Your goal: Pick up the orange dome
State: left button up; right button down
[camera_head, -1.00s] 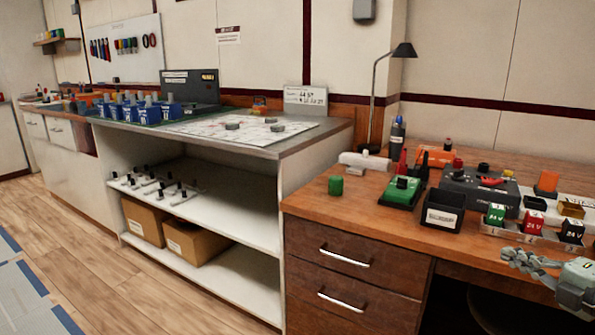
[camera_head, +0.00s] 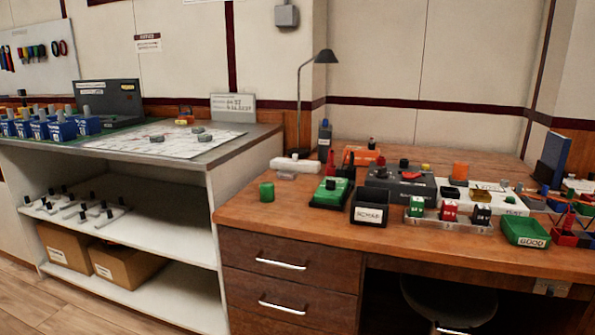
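A small orange piece (camera_head: 460,170) stands on the right-hand wooden desk (camera_head: 300,222), behind the row of colored blocks. It is the likeliest orange dome, but it is too small to tell its exact shape. Neither of my grippers shows in this view, so nothing is seen near the orange pieces.
A dark grey control box (camera_head: 400,184), black bin (camera_head: 369,208), block tray (camera_head: 448,220) and green GOOD tray (camera_head: 525,231) crowd around the orange piece. A lamp (camera_head: 325,56) rises behind. The desk's front-left strip is clear.

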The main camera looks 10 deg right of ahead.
aim_at(460, 169)
jog(key=z, duration=1.3)
